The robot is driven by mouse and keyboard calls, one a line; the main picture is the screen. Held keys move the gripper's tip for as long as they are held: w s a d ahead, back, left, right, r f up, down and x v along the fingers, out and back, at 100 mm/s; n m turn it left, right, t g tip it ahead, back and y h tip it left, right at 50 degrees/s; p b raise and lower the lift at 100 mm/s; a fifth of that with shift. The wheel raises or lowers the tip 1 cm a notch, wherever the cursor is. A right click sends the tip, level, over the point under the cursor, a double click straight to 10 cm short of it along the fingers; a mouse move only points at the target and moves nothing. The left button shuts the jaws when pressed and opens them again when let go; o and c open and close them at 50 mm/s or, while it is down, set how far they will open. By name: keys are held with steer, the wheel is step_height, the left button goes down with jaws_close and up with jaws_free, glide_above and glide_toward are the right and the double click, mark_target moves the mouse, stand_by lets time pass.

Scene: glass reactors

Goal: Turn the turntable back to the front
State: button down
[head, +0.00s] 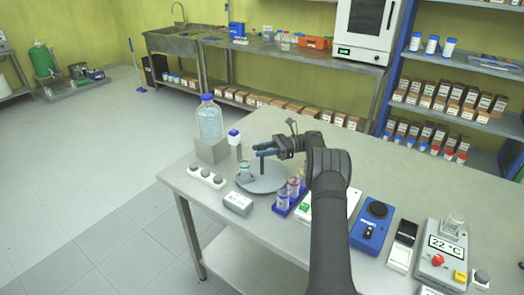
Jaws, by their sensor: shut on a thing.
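The turntable (270,186) is a round grey disc lying on the steel bench. A small glass vessel with greenish contents (246,172) stands on its left part. A thin dark upright peg (262,166) rises from the disc. My gripper (262,150) reaches in from the right above the disc, its blue fingers shut on the top of the peg. The fingers hide the peg's upper end. The arm covers part of the bench to the right.
A large blue-capped bottle (209,120) on a grey block and a small blue-capped bottle (234,138) stand behind left. A socket strip (206,177), labelled grey box (238,203) and blue tube rack (286,202) crowd the disc. A blue device (373,222) stands right.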

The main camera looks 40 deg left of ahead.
steer(key=c, duration=1.1)
jaws_free()
steer(key=shift+m+t+y, duration=0.5)
steer(key=shift+y, duration=0.1)
